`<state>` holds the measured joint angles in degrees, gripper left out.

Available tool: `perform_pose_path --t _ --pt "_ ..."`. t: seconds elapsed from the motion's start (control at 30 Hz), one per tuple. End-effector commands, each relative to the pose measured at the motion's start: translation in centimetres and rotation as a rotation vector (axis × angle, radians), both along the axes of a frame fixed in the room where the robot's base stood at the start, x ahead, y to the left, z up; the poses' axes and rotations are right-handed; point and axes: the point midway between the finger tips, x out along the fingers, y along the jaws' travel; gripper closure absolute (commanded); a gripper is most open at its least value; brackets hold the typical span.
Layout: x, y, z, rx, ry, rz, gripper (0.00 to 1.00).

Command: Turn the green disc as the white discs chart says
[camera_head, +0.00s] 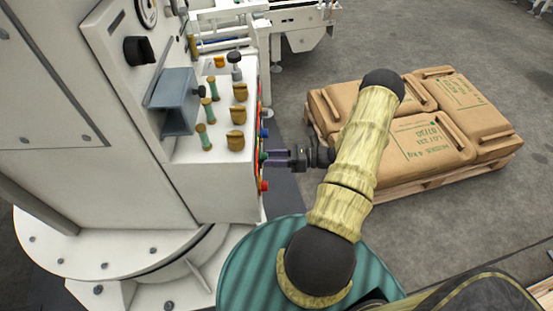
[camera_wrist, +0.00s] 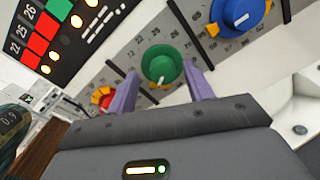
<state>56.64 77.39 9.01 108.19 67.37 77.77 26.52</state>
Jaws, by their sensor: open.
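The green disc (camera_wrist: 161,64) is a round knob on a grey scale plate, with a short white pointer mark low on its face. In the wrist view my gripper (camera_wrist: 161,88) is open, its two purple fingers to the left and right of the disc. I cannot tell if they touch it. The head view shows my gripper (camera_head: 268,156) reaching the panel's edge-on face at the green disc (camera_head: 262,156). No chart of white discs can be made out for certain.
A blue knob (camera_wrist: 236,14) is at upper right and a red-orange knob (camera_wrist: 102,97) at lower left. A black board (camera_wrist: 70,38) has red numbered squares and lit dots. Yellow knobs (camera_head: 237,115) stand on the cabinet top. Brown sacks (camera_head: 420,143) lie on a pallet at right.

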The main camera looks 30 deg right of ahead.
Motion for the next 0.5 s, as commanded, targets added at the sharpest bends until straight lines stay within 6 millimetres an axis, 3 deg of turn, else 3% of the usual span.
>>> perform_pose_path --t 0.5 --pt "-4.8 -7.9 0.1 -0.003 -0.001 -0.004 0.49"
